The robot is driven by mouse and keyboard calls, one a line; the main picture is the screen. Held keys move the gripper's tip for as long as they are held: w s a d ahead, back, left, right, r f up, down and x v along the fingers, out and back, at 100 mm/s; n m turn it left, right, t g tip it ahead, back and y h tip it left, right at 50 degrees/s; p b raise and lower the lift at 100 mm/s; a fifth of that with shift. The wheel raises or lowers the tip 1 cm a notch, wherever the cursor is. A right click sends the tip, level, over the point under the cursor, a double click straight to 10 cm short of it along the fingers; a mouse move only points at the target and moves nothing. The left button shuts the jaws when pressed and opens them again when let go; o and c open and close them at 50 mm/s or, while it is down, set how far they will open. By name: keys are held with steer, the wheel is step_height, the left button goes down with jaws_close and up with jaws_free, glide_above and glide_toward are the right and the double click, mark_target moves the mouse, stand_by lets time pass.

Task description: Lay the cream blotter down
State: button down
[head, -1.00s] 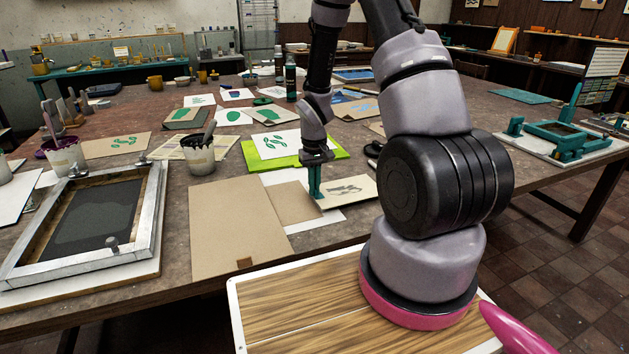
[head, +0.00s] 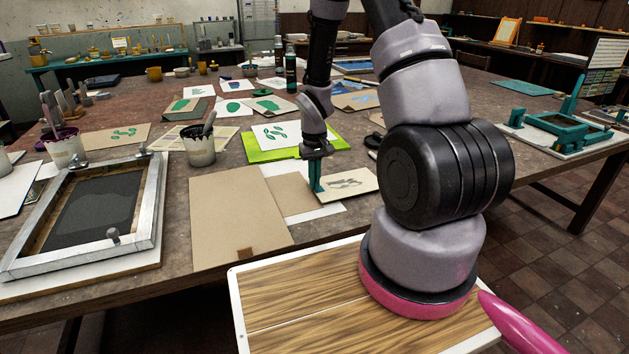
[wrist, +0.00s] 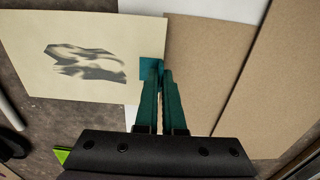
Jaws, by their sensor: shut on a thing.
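The cream blotter (head: 350,182), a cream sheet with a grey smudged mark, lies over a white sheet (head: 330,219) near the table's front edge. In the wrist view the blotter (wrist: 80,62) fills the upper left, with a teal tab (wrist: 147,69) at its edge beside the fingers. My gripper (head: 316,188) has long teal fingers pointing down at the blotter's left edge. In the wrist view my gripper (wrist: 160,72) is closed at that tabbed edge. The blotter looks nearly flat; I cannot tell whether its held edge is raised.
A brown card (head: 288,194) and a larger brown board (head: 235,215) lie left of the blotter. A bright green board (head: 262,152) with a leaf print is behind. A framed screen (head: 95,215) and an ink pot (head: 200,148) stand left.

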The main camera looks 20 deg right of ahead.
steer(key=shift+f, duration=0.45)
stand_by(0.3)
steer(key=c, duration=0.9)
jaws_free()
steer(key=shift+c, duration=0.2)
steer(key=shift+c, duration=0.4)
steer(key=shift+r, duration=0.1)
steer(key=shift+r, duration=3.4)
